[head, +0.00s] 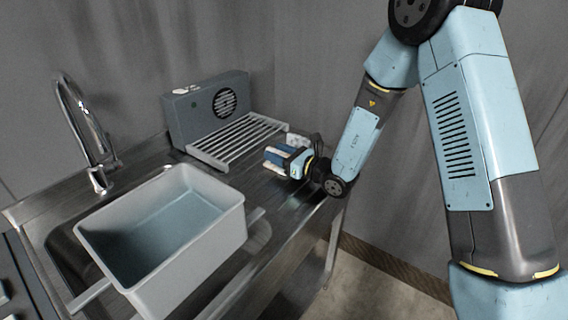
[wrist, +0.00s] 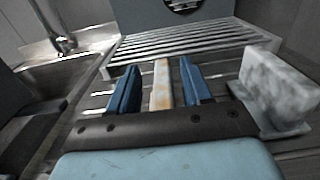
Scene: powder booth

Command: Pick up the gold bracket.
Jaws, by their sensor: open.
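A narrow pale orange-tan bar with worn whitish patches (wrist: 162,88), which looks like the gold bracket, lies between the blue fingers of my gripper (wrist: 160,72) in the wrist view. My gripper is open, with a gap visible on each side of the bar. The near end of the bar is hidden behind the dark gripper body. In the head view my gripper (head: 274,159) is low over the steel counter, in front of the slatted rack; I cannot clearly make out the bracket there.
A mottled white block (wrist: 280,86) stands close to the right of my gripper. A slatted metal rack (wrist: 180,42) lies just beyond, in front of a grey fan unit (head: 208,108). A grey-white bin (head: 190,262), sink and tap (head: 88,130) are to the left.

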